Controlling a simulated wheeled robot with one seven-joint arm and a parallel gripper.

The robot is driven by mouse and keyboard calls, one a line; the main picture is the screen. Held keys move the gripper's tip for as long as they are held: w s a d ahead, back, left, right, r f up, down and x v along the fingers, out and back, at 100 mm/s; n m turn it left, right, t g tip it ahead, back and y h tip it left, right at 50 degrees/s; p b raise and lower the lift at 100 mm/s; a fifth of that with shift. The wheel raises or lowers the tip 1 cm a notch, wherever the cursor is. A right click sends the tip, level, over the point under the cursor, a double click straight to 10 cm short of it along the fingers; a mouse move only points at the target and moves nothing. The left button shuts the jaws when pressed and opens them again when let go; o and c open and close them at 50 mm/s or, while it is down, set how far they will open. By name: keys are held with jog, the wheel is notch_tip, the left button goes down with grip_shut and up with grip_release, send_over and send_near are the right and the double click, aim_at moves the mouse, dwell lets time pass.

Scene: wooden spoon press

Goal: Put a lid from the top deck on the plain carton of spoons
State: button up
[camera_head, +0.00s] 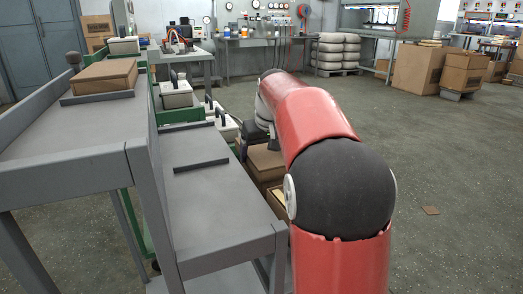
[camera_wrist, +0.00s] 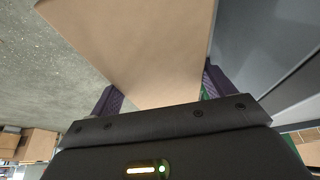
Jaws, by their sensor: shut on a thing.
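My gripper (camera_wrist: 162,92) is shut on a plain brown cardboard lid (camera_wrist: 140,45). Its purple fingers are at the two sides of the lid, which fills the upper middle of the wrist view. In the head view the gripper is mostly hidden behind my red arm. Brown cardboard (camera_head: 105,76), a box or stacked lids, lies on the grey top deck (camera_head: 60,135) at the left. Brown cartons (camera_head: 264,160) stand beyond the lower deck, partly hidden by my arm. A carton (camera_head: 279,203) nearer me shows pale contents at its edge; I cannot tell whether it is the plain one.
The lower grey deck (camera_head: 215,215) is bare except for a dark raised strip (camera_head: 201,165). White bins (camera_head: 176,95) stand behind the decks. The floor at the right is mostly open, with a small brown piece (camera_head: 430,210) on it. Large cartons (camera_head: 418,70) stand farther back.

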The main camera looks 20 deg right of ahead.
jog(key=shift+f, duration=0.3)
jog(key=o, duration=0.9)
jog(key=shift+r, duration=0.15)
jog(key=p+v, duration=0.3)
jog(key=v, duration=1)
jog(key=shift+w, duration=0.15)
